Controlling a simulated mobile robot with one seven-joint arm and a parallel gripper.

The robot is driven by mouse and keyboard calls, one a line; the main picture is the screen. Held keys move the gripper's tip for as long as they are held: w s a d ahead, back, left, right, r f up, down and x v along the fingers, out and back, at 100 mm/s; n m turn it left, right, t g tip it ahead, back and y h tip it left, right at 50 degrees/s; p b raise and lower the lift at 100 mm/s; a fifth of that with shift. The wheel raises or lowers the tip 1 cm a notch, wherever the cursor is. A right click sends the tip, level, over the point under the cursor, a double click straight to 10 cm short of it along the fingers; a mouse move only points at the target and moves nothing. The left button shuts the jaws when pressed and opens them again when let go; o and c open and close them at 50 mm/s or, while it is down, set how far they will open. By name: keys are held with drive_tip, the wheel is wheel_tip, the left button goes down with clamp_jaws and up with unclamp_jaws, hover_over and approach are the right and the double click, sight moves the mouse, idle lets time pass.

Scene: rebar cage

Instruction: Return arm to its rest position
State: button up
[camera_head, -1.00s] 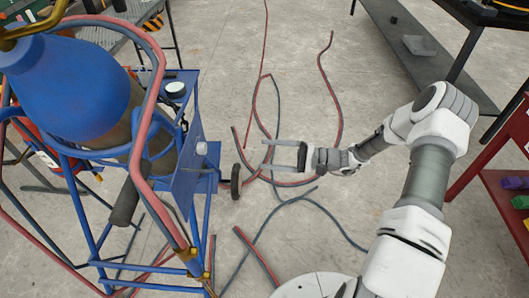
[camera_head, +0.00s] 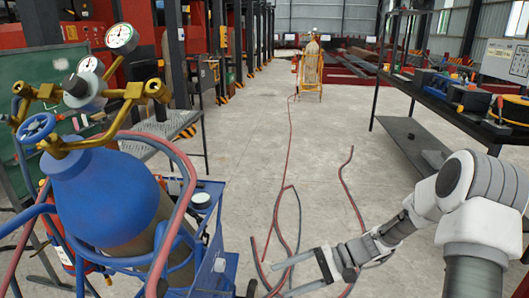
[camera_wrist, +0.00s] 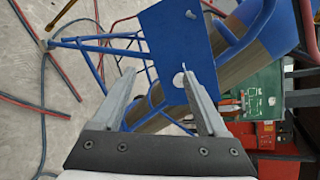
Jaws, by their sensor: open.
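My gripper (camera_head: 304,277) is in the lower middle of the head view, at the end of my white and grey arm, which reaches in from the right. Its two long fingers point left and stand apart with nothing between them. In the wrist view my gripper (camera_wrist: 168,88) is also open and empty. Beyond its fingers is the blue gas-cylinder cart (camera_wrist: 183,35), with a blue panel and tube frame. In the head view the cart's blue cylinder (camera_head: 95,200) stands left of my gripper, with a gap between them.
Red and grey hoses (camera_head: 280,215) lie on the concrete floor around my gripper. Brass valves and gauges (camera_head: 122,38) top the cylinder. A dark shelf (camera_head: 420,140) with tools stands at the right. A yellow cart (camera_head: 310,70) stands far back.

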drive_tip(key=s+d+r+n+t+h, duration=0.2)
drive_tip(key=s+d+r+t+h, duration=0.2)
drive_tip(key=s+r+h, duration=0.45)
drive_tip(key=s+d+r+n+t+h, duration=0.3)
drive_tip(key=s+d+r+h, duration=0.15)
drive_tip(key=s+r, duration=0.7)
wheel_tip(320, 180, up, 22)
drive_tip(key=p, duration=2.1)
drive_tip(key=shift+w+a+f+h, duration=0.15)
drive_tip(key=shift+w+f+h, duration=0.05)
drive_tip(key=shift+w+h, duration=0.15)
